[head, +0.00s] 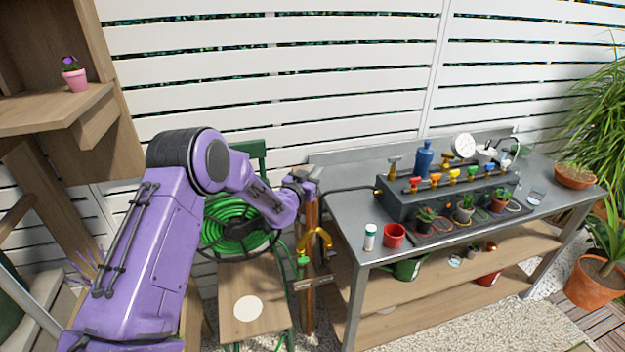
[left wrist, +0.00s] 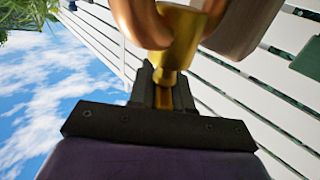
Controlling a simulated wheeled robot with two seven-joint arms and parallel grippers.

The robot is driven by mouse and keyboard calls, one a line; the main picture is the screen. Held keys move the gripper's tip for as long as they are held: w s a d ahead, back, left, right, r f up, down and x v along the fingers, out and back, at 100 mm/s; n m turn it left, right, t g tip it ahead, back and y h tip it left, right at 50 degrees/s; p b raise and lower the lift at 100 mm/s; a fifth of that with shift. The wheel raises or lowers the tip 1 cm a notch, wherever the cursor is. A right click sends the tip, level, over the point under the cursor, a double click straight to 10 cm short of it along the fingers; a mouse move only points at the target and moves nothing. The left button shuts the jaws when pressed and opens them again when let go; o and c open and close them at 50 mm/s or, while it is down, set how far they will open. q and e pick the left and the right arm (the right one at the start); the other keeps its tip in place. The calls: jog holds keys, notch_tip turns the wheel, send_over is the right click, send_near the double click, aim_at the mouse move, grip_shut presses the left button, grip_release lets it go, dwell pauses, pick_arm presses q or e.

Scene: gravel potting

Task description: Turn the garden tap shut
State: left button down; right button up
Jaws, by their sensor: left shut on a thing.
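The brass garden tap (head: 318,240) is on a wooden post beside the workbench, with a green hose fitting (head: 303,260) below it. My left gripper (head: 304,184) is at the top of the post, above the tap's spout. In the left wrist view, the dark fingers (left wrist: 162,92) are shut on a narrow brass part, which I take as the tap's handle. The brass tap body (left wrist: 178,38) and a curved copper pipe (left wrist: 138,18) are just beyond the fingers. In the head view the gripper hides the grasped part. My right gripper is not in view.
A white slatted fence (head: 270,60) is behind.

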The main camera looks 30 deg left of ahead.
pick_arm(q)
jog(key=m+g+h+b, duration=0.1)
jog(key=m+h+b, duration=0.1)
jog(key=m+h, duration=0.1)
jog(key=d+m+g+h+b, duration=0.1)
jog(key=m+g+h+b, duration=0.1)
jog(key=h, duration=0.3)
jog(key=m+g+h+b, duration=0.1)
jog(key=m+h+b, duration=0.1)
jog(key=m+h, duration=0.2)
jog(key=shift+s+d+r+h, duration=0.1)
jog(key=shift+s+d+h, duration=0.1)
jog(key=shift+h, duration=0.3)
jog(key=shift+r, duration=0.1)
jog(key=c, duration=1.1)
grip_release()
jog(key=shift+c, duration=0.2)
jog(key=shift+a, duration=0.1)
